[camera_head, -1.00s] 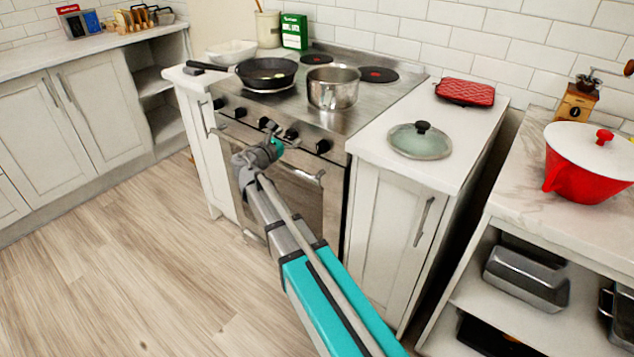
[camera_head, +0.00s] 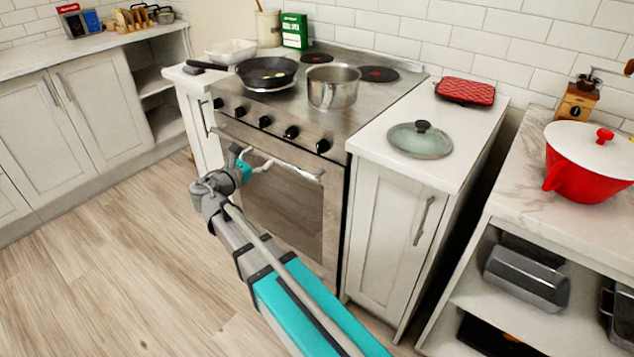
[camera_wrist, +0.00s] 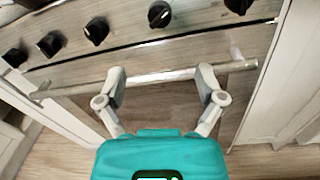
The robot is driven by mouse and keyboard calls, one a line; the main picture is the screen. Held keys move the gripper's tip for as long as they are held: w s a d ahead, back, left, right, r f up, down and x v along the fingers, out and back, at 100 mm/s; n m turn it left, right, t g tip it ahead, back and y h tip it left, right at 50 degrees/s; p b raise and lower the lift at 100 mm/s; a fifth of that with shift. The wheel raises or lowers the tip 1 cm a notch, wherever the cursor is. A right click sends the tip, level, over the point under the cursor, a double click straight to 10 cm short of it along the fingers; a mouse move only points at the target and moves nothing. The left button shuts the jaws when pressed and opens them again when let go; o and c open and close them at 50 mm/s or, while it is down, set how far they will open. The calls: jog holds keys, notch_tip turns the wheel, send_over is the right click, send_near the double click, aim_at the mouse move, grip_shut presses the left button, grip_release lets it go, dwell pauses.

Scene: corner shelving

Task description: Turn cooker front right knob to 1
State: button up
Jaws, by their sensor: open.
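The cooker (camera_head: 285,185) has a row of several black knobs on its front panel. The rightmost knob (camera_head: 323,146) and the second from the right (camera_head: 291,132) are both clear of my gripper. Knob markings are too small to read. My gripper (camera_head: 252,158) is open and empty, below and in front of the knobs. In the wrist view its fingers (camera_wrist: 162,73) are apart, overlapping the oven handle; I cannot tell whether they touch it.
The oven handle (camera_wrist: 70,90) runs across the cooker front below the knobs. A frying pan (camera_head: 266,71) and a steel pot (camera_head: 333,88) stand on the hob. A glass lid (camera_head: 420,141) lies on the right counter. The floor (camera_head: 110,270) at left is clear.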

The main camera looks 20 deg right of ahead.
jog(key=s+d+m+g+y+p, duration=0.5)
jog(key=s+d+m+g+p, duration=0.35)
jog(key=d+m+p, duration=0.3)
jog(key=s+a+r+m+g+y+p, duration=0.1)
jog(key=s+r+m+g+y+p, duration=0.2)
jog(key=s+r+m+y+p, duration=0.2)
jog(key=s+m+y+p, duration=0.3)
jog(key=s+m+p, duration=0.4)
jog(key=shift+s+r+y, duration=0.15)
jog(key=shift+r+y, duration=0.05)
jog(key=shift+y, duration=0.2)
dwell(0.5)
jog(key=shift+s+a, duration=0.1)
jog(key=shift+p, duration=0.3)
